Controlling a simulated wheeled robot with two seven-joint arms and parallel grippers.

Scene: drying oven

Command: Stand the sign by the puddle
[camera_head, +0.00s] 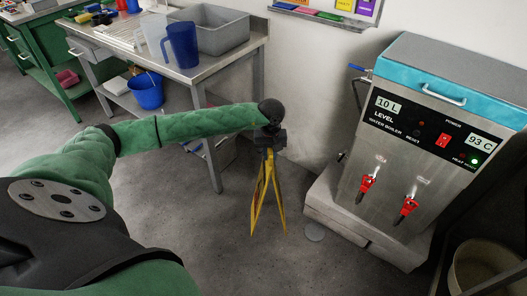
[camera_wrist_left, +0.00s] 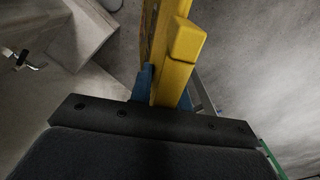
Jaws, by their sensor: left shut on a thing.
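The yellow folding sign (camera_head: 256,205) hangs upright below my left gripper (camera_head: 268,143), with its legs slightly spread. I cannot tell whether its feet touch the floor. My left gripper is shut on the sign's top. In the left wrist view, the yellow top of the sign (camera_wrist_left: 186,42) sits between the blue fingertips (camera_wrist_left: 165,88). A small round grey patch (camera_head: 315,232) lies on the floor right of the sign, in front of the boiler; I cannot tell whether it is the puddle or a drain cover. My right gripper is not in view.
The water boiler (camera_head: 425,140) with two red taps stands on a pale plinth (camera_head: 360,235) at the right. A steel bench (camera_head: 205,76) with a grey bin and blue jug is behind left. A beige bucket (camera_head: 485,265) is at lower right. The floor around the sign looks clear.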

